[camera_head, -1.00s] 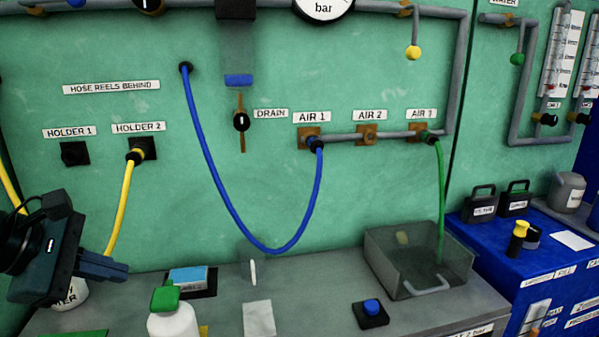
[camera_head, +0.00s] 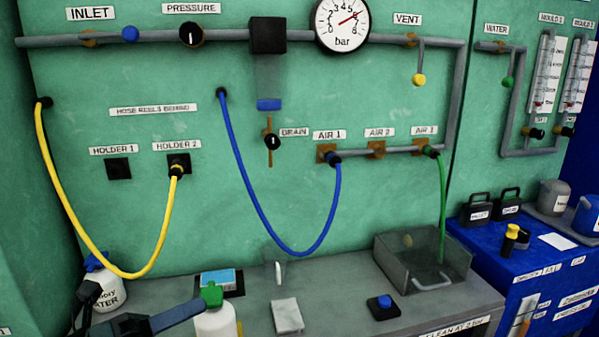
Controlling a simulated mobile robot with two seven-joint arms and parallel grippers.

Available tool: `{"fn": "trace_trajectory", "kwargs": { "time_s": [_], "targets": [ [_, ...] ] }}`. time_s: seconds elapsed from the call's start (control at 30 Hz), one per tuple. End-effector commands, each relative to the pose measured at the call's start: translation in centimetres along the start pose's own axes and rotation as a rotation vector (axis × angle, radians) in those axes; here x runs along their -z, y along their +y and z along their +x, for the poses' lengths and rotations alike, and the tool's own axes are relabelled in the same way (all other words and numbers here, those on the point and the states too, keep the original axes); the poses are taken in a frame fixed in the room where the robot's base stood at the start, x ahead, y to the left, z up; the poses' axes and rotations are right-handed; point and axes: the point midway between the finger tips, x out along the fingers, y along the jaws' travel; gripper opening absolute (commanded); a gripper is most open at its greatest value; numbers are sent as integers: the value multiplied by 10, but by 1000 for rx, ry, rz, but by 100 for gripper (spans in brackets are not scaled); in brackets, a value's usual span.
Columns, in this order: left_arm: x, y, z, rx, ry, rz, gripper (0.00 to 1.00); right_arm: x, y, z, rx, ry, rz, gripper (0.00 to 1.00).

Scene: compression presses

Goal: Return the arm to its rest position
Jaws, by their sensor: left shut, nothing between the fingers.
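My left gripper (camera_head: 190,308) is at the lower left, at the picture's bottom edge. Its dark blue fingers point right and are shut with nothing between them. In the picture its tips overlap the white bottle with a green cap (camera_head: 213,318); I cannot tell whether they touch. Much of the gripper is cut off by the bottom edge. The yellow hose (camera_head: 82,240) hangs from the wall at the left to HOLDER 2 (camera_head: 179,164), clear of the gripper. My right gripper is not in view.
A water bottle (camera_head: 107,293) stands behind the gripper at the left. The blue hose (camera_head: 262,220) runs to AIR 1 and the green hose (camera_head: 443,205) runs from AIR 3 to the open grey bin (camera_head: 395,277). HOLDER 1 (camera_head: 118,169) is empty. A blue button (camera_head: 384,303) sits on the bench.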

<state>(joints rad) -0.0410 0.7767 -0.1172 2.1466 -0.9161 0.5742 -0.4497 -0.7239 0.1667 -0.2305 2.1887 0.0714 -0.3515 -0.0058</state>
Motion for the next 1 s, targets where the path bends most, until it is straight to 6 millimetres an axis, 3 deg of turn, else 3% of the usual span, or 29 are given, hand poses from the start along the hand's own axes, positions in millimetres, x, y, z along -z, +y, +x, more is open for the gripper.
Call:
{"fn": "trace_trajectory", "kwargs": {
  "time_s": [0.03,0.07,0.17,0.2,0.3,0.4,0.5,0.6,1.0],
  "targets": [
    [-1,8,-1,-5,-163,-284,0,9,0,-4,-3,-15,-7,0],
    [1,18,-4,-16,-262,-455,0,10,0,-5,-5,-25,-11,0],
    [33,66,-28,-93,-598,-1039,0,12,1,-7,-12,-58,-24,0],
    [56,83,-39,-135,-720,-1252,0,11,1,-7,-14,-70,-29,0],
    [119,110,-61,-234,-952,-1657,0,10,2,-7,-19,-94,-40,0],
    [174,117,-74,-318,-1115,-1940,0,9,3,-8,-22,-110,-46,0],
    [214,116,-80,-380,-1218,-2121,0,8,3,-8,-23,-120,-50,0],
    [236,113,-83,-416,-1272,-2215,0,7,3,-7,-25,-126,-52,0],
    [243,113,-84,-427,-1287,-2243,0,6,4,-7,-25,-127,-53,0]
  ]
}}
